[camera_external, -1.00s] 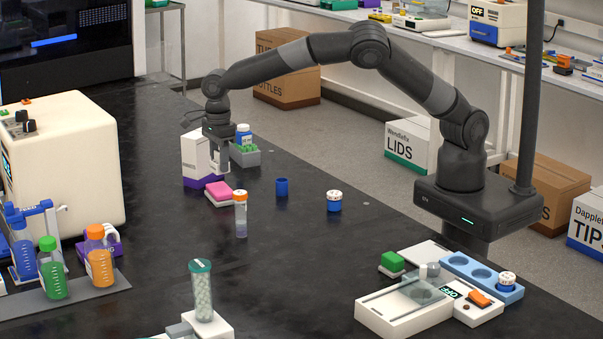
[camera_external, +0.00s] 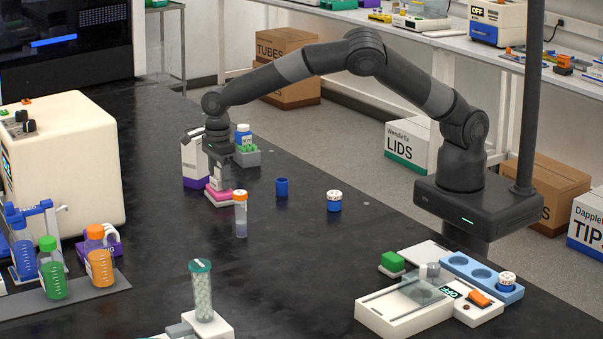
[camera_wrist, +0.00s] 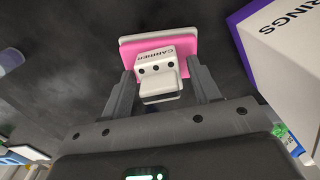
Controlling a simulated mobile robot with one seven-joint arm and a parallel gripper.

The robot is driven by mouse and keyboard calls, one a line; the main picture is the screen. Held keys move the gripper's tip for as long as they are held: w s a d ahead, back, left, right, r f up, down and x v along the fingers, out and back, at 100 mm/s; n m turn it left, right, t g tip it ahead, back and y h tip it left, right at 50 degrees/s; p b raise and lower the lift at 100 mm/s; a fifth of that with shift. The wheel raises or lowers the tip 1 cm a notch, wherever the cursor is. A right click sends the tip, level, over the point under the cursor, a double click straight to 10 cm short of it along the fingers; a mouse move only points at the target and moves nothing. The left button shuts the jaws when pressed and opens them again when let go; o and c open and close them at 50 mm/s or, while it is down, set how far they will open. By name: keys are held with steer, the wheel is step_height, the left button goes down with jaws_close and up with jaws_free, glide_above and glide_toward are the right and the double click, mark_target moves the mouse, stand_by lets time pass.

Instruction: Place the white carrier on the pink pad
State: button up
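The white carrier (camera_wrist: 165,56), with dark dots and the word CARRIER on it, is upright over the pink pad (camera_wrist: 126,50). In the external view the carrier (camera_external: 219,185) is low over the pink pad (camera_external: 217,196) and seems to rest on it. The contact underneath is hidden. My gripper (camera_external: 219,174) points down above the pad.
A white and purple box (camera_external: 194,163) stands close beside the pad. The black bench beyond these is mostly clear.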

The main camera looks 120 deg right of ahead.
mark_target(220, 168)
steer(key=shift+o, duration=0.3)
step_height(220, 168, up, 12)
steer(key=s+a+r+n+t+y, duration=0.1)
steer(key=s+a+r+n+t, duration=0.1)
steer(key=s+a+r+n, duration=0.6)
steer(key=s+a+r+n+t, duration=0.1)
steer(key=s+a+r+n, duration=0.5)
steer(key=s+a+n, duration=0.4)
steer(key=s+a+f+n+t, duration=0.1)
steer(key=s+a+n, duration=0.2)
steer(key=s+n, duration=0.3)
steer(key=s+a+f+n, duration=0.1)
steer(key=s+a+n, duration=0.3)
steer(key=s+n, duration=0.2)
steer(key=s+a+f+n+t+h, duration=0.1)
steer(key=s+a+n, duration=0.3)
steer(key=s+n, duration=0.2)
steer(key=shift+s+t, duration=0.3)
steer(key=shift+s, duration=0.95)
